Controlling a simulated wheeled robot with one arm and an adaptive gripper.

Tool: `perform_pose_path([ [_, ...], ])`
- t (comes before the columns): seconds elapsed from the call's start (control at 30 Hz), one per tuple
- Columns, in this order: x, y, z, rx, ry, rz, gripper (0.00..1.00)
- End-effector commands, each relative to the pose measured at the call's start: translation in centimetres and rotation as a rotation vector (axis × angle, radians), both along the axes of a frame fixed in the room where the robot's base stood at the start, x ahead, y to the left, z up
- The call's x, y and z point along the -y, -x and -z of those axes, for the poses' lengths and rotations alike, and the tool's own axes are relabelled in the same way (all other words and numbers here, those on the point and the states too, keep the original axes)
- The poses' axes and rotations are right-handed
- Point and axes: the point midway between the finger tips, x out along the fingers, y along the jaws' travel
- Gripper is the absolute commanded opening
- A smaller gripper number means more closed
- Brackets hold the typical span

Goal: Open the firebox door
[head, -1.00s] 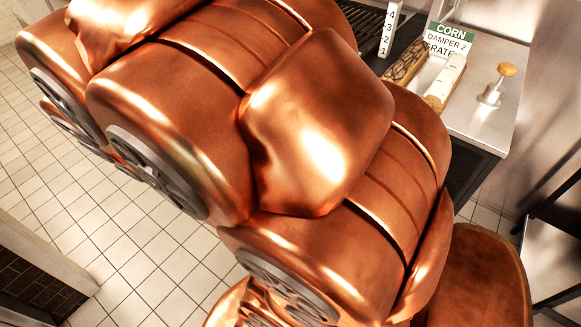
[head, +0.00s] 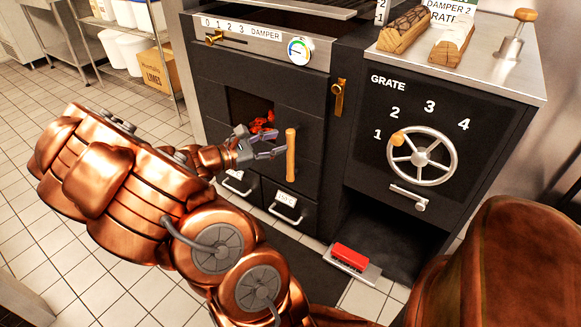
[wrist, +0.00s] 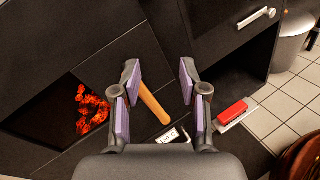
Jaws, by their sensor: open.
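The firebox door (head: 220,140) is a black panel on the stove front with a dark opening showing glowing red embers (head: 262,121); it looks shut. Its upright wooden handle (head: 291,155) is on the right part of the door. A brass latch (head: 338,97) is on the frame to the right. My gripper (head: 268,143) is open and empty just left of the handle in the head view. In the wrist view, my open fingers (wrist: 159,72) point toward the door, with the handle (wrist: 152,104) seen between them, nearer the left finger. Contact cannot be told.
The damper slider (head: 215,38) and a round gauge (head: 299,50) are above the door. Drawers with metal handles (head: 286,213) are below. At right are the grate wheel (head: 421,155) and a red block (head: 350,256) on a low plate. Tiled floor lies open at left.

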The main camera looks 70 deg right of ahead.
Motion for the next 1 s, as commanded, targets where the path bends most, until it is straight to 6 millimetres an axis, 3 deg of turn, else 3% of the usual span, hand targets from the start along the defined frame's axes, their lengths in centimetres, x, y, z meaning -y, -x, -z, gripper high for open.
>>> perform_pose_path([
  [0.03,1.2,-0.4,3.2,-0.059,-0.005,-0.025,0.43],
  [0.1,2.7,-1.2,5.7,-0.137,-0.016,-0.068,0.43],
  [0.23,4.8,-2.5,9.7,-0.254,-0.038,-0.137,0.43],
  [0.4,6.4,-3.6,12.9,-0.345,-0.061,-0.196,0.43],
  [0.67,7.6,-3.6,13.8,-0.372,-0.071,-0.214,0.43],
  [1.0,11.2,-1.9,13.8,-0.371,-0.07,-0.212,0.43],
])
